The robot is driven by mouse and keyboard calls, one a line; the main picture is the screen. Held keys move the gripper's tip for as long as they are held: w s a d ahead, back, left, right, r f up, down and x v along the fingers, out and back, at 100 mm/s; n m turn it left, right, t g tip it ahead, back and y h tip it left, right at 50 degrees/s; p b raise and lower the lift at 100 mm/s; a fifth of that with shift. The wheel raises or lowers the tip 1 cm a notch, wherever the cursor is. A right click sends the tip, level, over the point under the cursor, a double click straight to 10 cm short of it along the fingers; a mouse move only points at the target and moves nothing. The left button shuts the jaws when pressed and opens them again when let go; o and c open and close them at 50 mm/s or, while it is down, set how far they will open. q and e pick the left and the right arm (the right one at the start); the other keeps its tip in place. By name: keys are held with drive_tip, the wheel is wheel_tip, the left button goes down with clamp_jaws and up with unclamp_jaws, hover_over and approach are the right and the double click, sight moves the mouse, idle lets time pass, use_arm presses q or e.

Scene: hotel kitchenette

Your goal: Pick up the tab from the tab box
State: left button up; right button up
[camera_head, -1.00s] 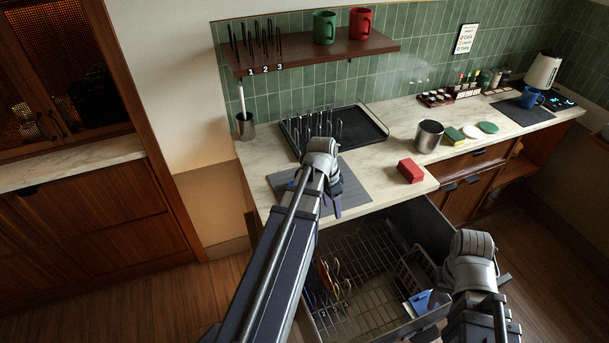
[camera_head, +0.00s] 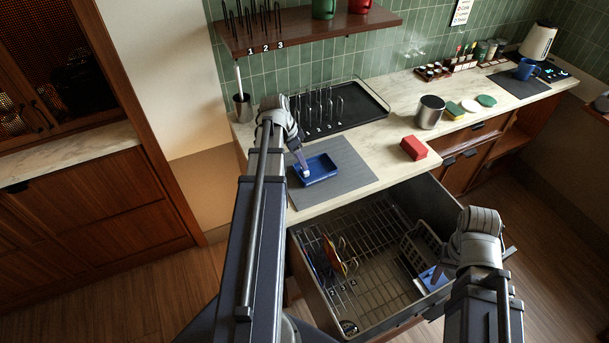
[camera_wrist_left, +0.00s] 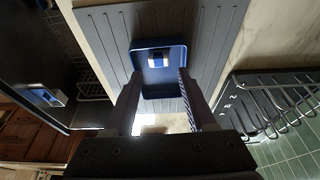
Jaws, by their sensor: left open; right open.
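The tab box (camera_head: 322,174) is a shallow dark blue tray lying on the grey ribbed mat on the counter. A small white-and-blue tab (camera_head: 306,172) lies inside it, towards its left side. In the left wrist view the tab (camera_wrist_left: 158,60) shows ahead of the fingers, within the box (camera_wrist_left: 160,43). My left gripper (camera_head: 301,162) is open and empty, with its fingers reaching down over the box's left side. In the left wrist view, the left gripper (camera_wrist_left: 157,84) straddles the tab's line. My right gripper (camera_head: 442,278) is open above the drawer's right side.
The open drawer (camera_head: 375,215) below holds a wire rack, plates and a basket. A blue-and-white item (camera_head: 432,278) lies at its right. A black dish-rack tray (camera_head: 365,103) stands behind the mat (camera_head: 345,172). A red block (camera_head: 414,148) and metal canister (camera_head: 430,112) stand right.

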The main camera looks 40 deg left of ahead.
sight(306, 173)
use_arm(q)
drive_tip(key=shift+b+x, duration=2.5)
drive_tip(key=shift+x, duration=0.3)
use_arm(e)
drive_tip(key=shift+f, duration=2.7)
use_arm(q)
drive_tip(key=shift+s+r, duration=0.1)
use_arm(e)
drive_tip(key=shift+r, duration=0.1)
use_arm(q)
drive_tip(key=shift+c, duration=0.3)
clamp_jaws()
